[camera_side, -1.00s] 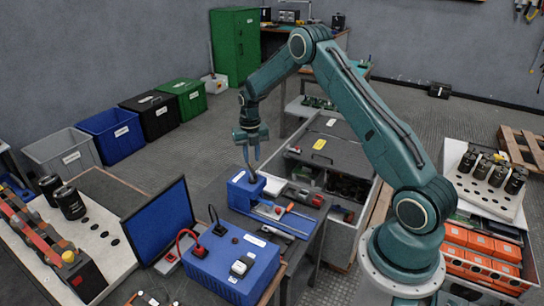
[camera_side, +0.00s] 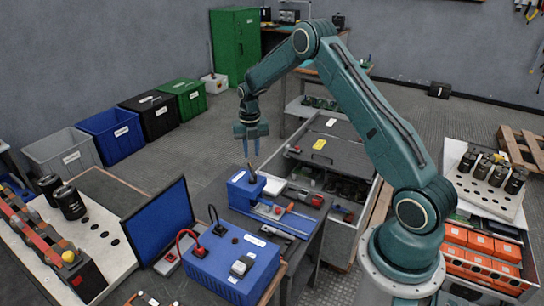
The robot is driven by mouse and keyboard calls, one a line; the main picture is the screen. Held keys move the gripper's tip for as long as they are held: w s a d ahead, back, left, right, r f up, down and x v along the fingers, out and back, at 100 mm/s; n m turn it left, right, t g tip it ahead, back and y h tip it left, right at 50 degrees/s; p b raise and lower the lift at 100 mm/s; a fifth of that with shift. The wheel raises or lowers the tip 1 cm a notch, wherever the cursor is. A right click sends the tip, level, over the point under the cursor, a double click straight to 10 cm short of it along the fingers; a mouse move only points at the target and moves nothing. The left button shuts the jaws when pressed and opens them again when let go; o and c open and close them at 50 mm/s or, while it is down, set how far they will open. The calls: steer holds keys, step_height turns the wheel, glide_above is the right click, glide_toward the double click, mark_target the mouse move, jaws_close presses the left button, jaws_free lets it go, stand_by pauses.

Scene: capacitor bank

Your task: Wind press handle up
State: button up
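A small blue press (camera_side: 243,189) stands on the dark bench, with a white label on its front. A short brownish handle (camera_side: 251,173) sticks up from its top, slightly tilted. My gripper (camera_side: 251,155) points down just above the handle. Its two fingers are apart with a gap between them, and it looks empty. The fingertips appear clear of the handle, though the exact distance is hard to tell at this size.
A blue clamp-like frame with a red-handled tool (camera_side: 287,211) lies beside the press. A blue box with cables (camera_side: 232,265) and a monitor (camera_side: 159,222) stand in front. An open drawer unit (camera_side: 330,170) is behind to the right.

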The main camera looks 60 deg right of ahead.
steer(key=m, duration=0.4)
steer(key=shift+r+m, duration=0.15)
steer(key=shift+m, duration=0.15)
steer(key=m, duration=0.4)
steer(key=shift+r, duration=0.1)
steer(key=m, duration=0.4)
steer(key=shift+r, duration=0.1)
steer(key=m, duration=0.4)
steer(key=shift+r+m, duration=0.1)
steer(key=shift+m, duration=0.2)
steer(key=m, duration=0.4)
steer(key=shift+r, duration=0.15)
steer(key=m, duration=0.4)
steer(key=shift+r, duration=0.1)
steer(key=m, duration=0.4)
steer(key=shift+r, duration=0.15)
steer(key=m, duration=0.5)
steer(key=shift+r+m, duration=0.1)
steer(key=shift+m, duration=0.3)
